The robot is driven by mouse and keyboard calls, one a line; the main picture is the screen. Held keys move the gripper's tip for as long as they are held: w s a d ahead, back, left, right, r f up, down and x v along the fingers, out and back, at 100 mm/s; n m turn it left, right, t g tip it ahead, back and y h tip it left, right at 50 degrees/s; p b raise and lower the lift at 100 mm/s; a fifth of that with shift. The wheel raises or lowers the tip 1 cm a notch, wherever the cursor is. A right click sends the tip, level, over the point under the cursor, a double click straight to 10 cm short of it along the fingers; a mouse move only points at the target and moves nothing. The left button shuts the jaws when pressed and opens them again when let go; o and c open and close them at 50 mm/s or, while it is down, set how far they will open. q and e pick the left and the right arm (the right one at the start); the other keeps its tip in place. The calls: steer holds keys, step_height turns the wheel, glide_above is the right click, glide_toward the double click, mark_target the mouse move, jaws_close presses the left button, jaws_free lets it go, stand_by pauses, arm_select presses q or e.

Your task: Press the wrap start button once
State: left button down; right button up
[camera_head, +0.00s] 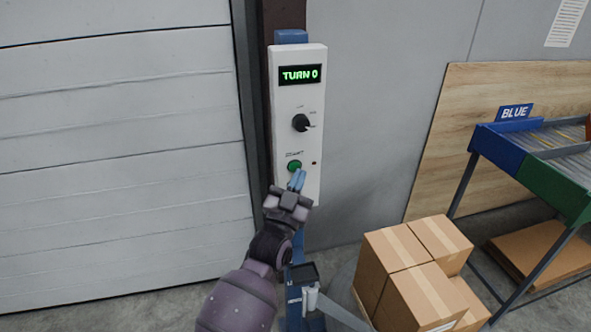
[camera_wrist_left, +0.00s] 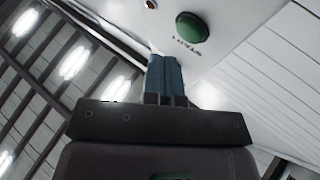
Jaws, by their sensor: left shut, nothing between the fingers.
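A white control panel (camera_head: 298,100) stands upright on a blue post. Its display (camera_head: 300,75) reads "TURN 0" in green. Below it are a black rotary knob (camera_head: 301,123) and a green round start button (camera_head: 294,166). The button also shows in the left wrist view (camera_wrist_left: 192,27), with printed lettering beside it. My left gripper (camera_head: 297,179) is shut and empty, its blue fingertips just below the button in the head view. In the left wrist view the fingertips (camera_wrist_left: 164,60) are close to the panel face and apart from the button. Whether they touch the panel I cannot tell.
Several taped cardboard boxes (camera_head: 415,262) are stacked at the lower right. A roller table with a "BLUE" sign (camera_head: 515,112) stands at the right, before a wooden board (camera_head: 445,150). A grey slatted door (camera_head: 120,150) fills the left.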

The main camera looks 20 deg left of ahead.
arm_select(q)
steer(key=shift+w+a, duration=0.2)
steer(key=shift+w, duration=0.15)
stand_by(0.8)
stand_by(0.7)
stand_by(0.3)
steer(key=shift+w+a, duration=0.25)
steer(key=shift+w, duration=0.1)
stand_by(0.3)
stand_by(0.4)
steer(key=shift+w+a, duration=0.1)
